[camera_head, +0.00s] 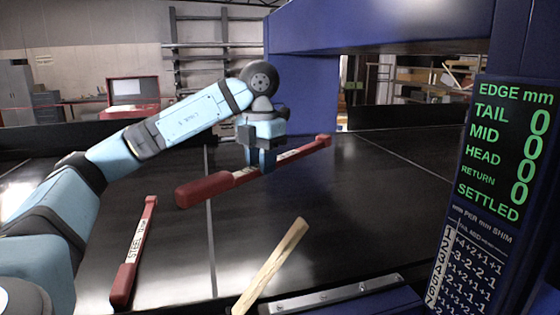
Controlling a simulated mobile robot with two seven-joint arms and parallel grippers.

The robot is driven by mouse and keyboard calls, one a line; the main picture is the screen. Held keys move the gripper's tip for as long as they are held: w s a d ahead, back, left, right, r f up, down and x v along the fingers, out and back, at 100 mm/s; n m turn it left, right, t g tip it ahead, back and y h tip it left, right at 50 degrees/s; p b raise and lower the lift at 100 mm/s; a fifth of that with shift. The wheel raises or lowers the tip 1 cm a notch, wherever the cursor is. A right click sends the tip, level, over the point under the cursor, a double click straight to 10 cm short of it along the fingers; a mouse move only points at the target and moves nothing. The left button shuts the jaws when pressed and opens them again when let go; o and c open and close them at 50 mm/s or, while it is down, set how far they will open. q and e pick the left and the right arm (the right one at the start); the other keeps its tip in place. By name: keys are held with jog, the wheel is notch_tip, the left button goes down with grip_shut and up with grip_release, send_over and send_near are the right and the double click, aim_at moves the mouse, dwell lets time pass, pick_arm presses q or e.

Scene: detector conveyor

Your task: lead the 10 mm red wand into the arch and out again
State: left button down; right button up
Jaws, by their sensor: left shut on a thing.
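A red wand (207,188) with a pale label along its middle is in my left gripper (262,168). The gripper is shut on it near its middle and points down. The wand appears held above the black belt (330,210), its thick end to the left and its thin tip to the right, towards the arch opening. The size on its label is not readable. The blue arch (300,90) stands behind and to the right, with its beam across the top. A second red wand (131,255), labelled with "STEEL", lies on the belt at the left. My right gripper is not in view.
A wooden stick (271,268) lies near the front, by a metal strip (333,296). A display panel (503,150) on the right post reads TAIL, MID, HEAD and RETURN at 0, and SETTLED. The belt between wand and arch looks clear.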

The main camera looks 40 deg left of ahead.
pick_arm(q)
jog(key=s+a+b, duration=0.2)
jog(key=s+a, duration=0.5)
jog(key=s, duration=0.5)
jog(key=shift+b, duration=0.35)
